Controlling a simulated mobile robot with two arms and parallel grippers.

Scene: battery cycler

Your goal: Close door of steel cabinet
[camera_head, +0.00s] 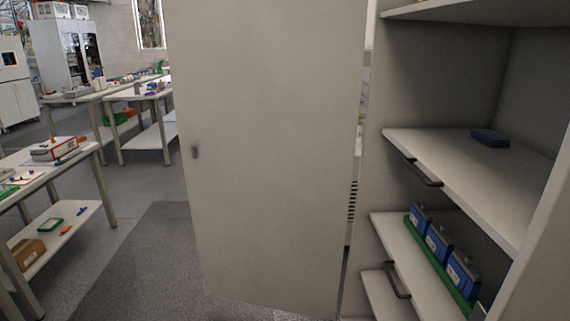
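The steel cabinet (420,100) stands open at the right, with its shelves and inner walls showing. Its light grey door (275,120) is swung wide open and fills the middle of the head view. The door's right edge is beside the cabinet's left side. Neither of my grippers shows in the head view.
On the cabinet shelves are a dark blue box (490,138) and several blue units on a green tray (458,294). Shelf handles (422,174) stick out at the front. Worktables (75,165) stand at the left. The floor (140,255) left of the door is clear.

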